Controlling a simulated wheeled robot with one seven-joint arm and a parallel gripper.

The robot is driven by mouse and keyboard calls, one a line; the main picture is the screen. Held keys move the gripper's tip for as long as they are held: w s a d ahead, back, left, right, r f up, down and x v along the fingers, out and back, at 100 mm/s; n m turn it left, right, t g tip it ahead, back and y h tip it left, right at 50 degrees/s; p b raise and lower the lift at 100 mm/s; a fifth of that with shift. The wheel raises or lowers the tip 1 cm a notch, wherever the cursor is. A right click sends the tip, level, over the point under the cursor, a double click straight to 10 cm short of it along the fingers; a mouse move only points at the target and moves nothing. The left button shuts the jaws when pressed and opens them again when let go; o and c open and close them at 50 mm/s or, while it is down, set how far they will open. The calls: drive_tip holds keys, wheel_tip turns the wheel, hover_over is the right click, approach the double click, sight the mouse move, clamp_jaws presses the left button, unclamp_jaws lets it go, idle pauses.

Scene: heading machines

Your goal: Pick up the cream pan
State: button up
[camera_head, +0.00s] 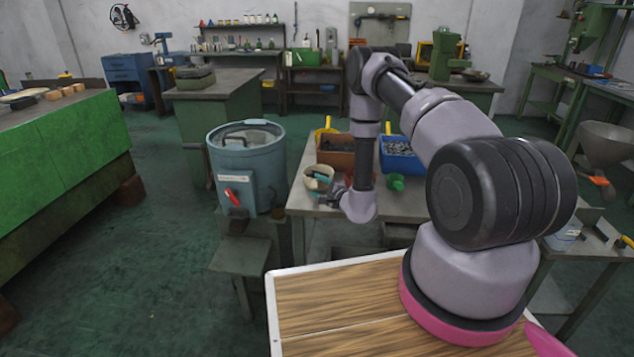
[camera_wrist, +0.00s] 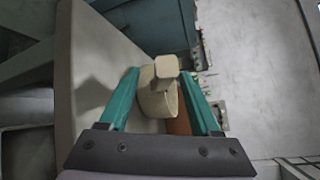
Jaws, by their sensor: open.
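The cream pan (camera_head: 318,178) sits near the left end of the grey work table (camera_head: 299,206). In the wrist view the cream pan (camera_wrist: 158,97) lies between the two teal fingers, with its blocky handle toward the upper right. My gripper (camera_head: 322,192) is at the pan's near side in the head view. In the wrist view my gripper (camera_wrist: 160,88) is open, one finger on each side of the pan. I cannot tell whether either finger touches it. My gripper and wrist partly cover the pan in the head view.
An orange-brown bin (camera_head: 336,154) and a blue bin (camera_head: 400,160) with small parts stand behind on the same table. A green funnel-like item (camera_head: 396,182) is at the right. A round blue-grey machine (camera_head: 245,165) stands close to the table's left side.

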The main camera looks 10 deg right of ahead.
drive_tip(key=x, duration=0.5)
drive_tip(key=shift+w, duration=0.4)
drive_tip(key=shift+c, duration=0.2)
drive_tip(key=shift+r, duration=0.1)
clamp_jaws()
